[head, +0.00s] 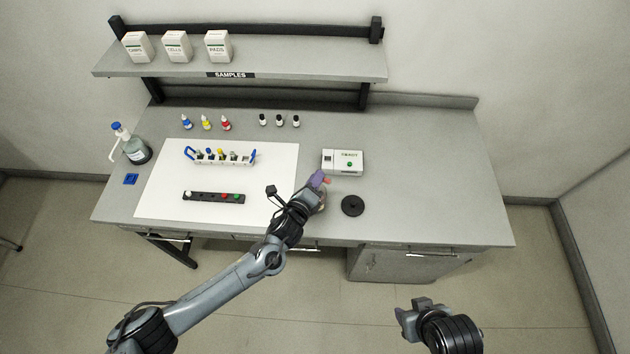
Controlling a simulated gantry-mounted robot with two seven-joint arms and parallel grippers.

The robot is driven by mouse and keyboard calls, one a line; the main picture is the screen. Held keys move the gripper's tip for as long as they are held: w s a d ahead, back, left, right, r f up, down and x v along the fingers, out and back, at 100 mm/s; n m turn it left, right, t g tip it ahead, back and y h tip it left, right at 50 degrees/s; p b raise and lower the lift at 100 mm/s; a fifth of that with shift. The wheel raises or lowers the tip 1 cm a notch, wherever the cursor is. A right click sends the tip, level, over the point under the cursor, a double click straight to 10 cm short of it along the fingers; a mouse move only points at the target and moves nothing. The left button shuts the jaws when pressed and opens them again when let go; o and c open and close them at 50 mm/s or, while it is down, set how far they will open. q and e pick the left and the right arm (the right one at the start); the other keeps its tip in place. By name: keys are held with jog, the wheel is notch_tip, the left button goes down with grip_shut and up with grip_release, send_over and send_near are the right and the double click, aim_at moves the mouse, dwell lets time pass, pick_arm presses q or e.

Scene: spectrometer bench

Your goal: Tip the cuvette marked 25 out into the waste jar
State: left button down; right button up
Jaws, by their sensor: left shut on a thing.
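My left gripper (317,188) is over the right front of the bench, just past the edge of the white mat. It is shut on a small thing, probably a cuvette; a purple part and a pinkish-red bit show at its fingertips. No number can be read on it. Part of a pale round-sided thing, perhaps the waste jar, shows just under the gripper, mostly hidden by it. A black disc (352,205), perhaps a lid, lies flat to the right. My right gripper (421,305) is low in front of the bench, away from everything; its jaws are too unclear to judge.
A blue-ended rack (221,157) with several small items and a dark strip (214,198) with coloured caps stand on the white mat (161,205). A white instrument (342,162) sits behind my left gripper. The bench's right side is clear.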

pick_arm(q)
jog(key=shift+f+n+t+h+b, duration=0.3)
jog(key=shift+n+t+b, duration=0.25)
jog(key=shift+n+b, duration=1.15)
jog(key=shift+f+n+t+h+b, duration=0.15)
jog(key=shift+n+t+h+b, duration=0.4)
jog(key=shift+n+b, duration=1.1)
jog(key=shift+f+n+t+h+b, duration=0.25)
jog(key=shift+n+t+b, duration=0.35)
jog(key=shift+n+b, duration=1.1)
jog(key=shift+r, duration=0.1)
jog(key=m+g+y+p, duration=0.1)
jog(key=m+p, duration=0.4)
jog(key=m+g+y+p, duration=0.1)
jog(key=m+y+p, duration=0.1)
jog(key=m+p, duration=0.2)
jog(key=m+g+y+p, duration=0.1)
jog(key=m+g+p, duration=0.1)
jog(key=m+p, duration=0.3)
jog(key=shift+m+y+p, duration=0.35)
jog(key=shift+y+p, duration=0.05)
jog(key=shift+p, duration=0.65)
